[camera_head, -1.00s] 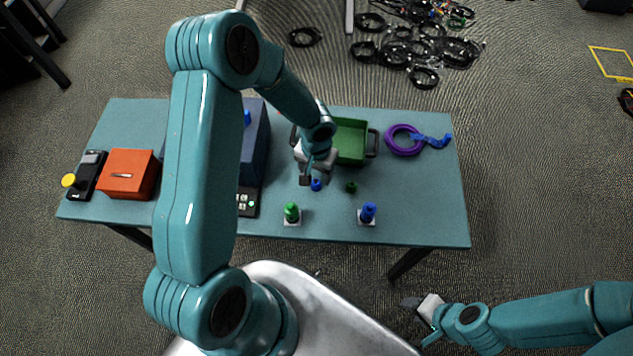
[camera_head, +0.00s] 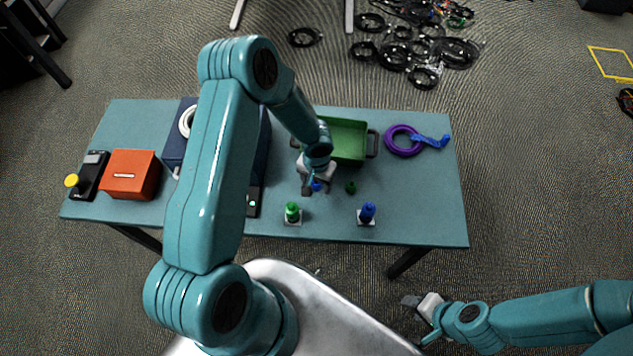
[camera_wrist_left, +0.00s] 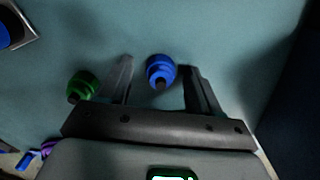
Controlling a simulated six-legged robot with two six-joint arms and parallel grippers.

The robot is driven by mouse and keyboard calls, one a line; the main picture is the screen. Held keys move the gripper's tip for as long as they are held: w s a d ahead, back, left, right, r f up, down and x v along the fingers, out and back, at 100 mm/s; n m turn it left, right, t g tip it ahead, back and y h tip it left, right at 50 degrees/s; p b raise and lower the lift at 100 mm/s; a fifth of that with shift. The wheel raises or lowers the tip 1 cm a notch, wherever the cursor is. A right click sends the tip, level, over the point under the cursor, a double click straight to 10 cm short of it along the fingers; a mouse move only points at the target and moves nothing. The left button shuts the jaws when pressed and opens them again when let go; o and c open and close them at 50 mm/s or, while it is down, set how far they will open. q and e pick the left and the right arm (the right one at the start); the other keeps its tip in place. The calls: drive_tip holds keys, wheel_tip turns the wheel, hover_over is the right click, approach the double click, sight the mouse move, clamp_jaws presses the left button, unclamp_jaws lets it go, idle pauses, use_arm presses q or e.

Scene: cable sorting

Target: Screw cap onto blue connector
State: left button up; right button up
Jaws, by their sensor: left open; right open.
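The blue connector (camera_head: 367,211) stands upright on a small white base near the table's front edge; it is partly seen at the top left of the left wrist view (camera_wrist_left: 5,32). The small blue cap (camera_head: 316,186) lies on the table left of it. My left gripper (camera_head: 311,189) is open over this cap. In the left wrist view the cap (camera_wrist_left: 160,70) appears between the two fingers (camera_wrist_left: 158,66), with a visible gap on each side. My right gripper (camera_head: 412,306) is open and empty, off the table at the lower right.
A green cap (camera_head: 350,187) lies right of the left gripper. A green connector (camera_head: 292,212) stands on a white base in front. A green bin (camera_head: 350,142) is behind, with a purple ring (camera_head: 401,141) to its right. An orange box (camera_head: 130,174) sits at left.

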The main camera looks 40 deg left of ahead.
use_arm(q)
drive_tip(key=shift+s, duration=0.1)
use_arm(e)
drive_tip(key=shift+s, duration=0.1)
use_arm(q)
drive_tip(key=c, duration=1.1)
drive_tip(key=shift+r, duration=0.1)
wheel_tip(320, 180, up, 20)
use_arm(e)
drive_tip(key=shift+f, duration=0.2)
drive_tip(key=o, duration=0.5)
drive_tip(key=shift+c, duration=0.2)
